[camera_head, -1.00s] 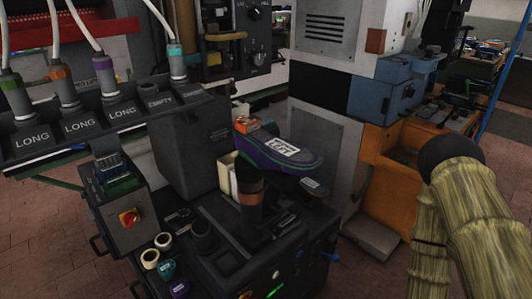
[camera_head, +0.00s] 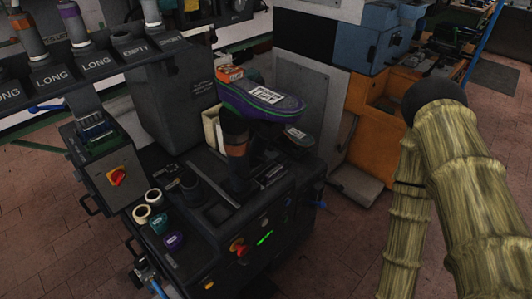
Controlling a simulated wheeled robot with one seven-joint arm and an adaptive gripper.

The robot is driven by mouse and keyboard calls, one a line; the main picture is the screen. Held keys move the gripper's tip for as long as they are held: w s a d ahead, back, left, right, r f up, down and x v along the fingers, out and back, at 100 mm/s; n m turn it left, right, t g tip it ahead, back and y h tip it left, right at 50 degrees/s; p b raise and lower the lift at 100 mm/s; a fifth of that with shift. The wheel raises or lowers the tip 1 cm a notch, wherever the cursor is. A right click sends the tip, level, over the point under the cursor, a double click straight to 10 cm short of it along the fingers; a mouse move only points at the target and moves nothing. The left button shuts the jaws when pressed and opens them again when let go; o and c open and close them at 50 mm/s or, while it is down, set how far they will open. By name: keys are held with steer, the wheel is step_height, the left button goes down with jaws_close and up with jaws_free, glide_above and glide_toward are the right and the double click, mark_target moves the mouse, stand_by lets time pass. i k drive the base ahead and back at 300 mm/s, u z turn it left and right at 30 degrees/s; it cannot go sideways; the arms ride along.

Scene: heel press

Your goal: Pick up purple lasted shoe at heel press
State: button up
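The purple lasted shoe (camera_head: 258,103) sits sole up on the heel press (camera_head: 240,190), on top of a dark post with a brown band (camera_head: 236,148). Its rim is purple and green, and a white label lies on its sole. My arm, in a tan ribbed cover, is at the right, apart from the shoe. My gripper is outside the picture.
An orange and white box (camera_head: 229,74) is just behind the shoe. Rolls of tape (camera_head: 148,205) lie at the press's front left. Labelled holders (camera_head: 95,65) line the upper left. An orange cabinet (camera_head: 375,130) stands behind at right. Brick floor is clear at front left.

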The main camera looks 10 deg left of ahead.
mark_target(248, 100)
steer(key=k, duration=0.5)
steer(key=u, duration=2.4)
steer(key=k, duration=0.75)
steer(key=z, duration=1.25)
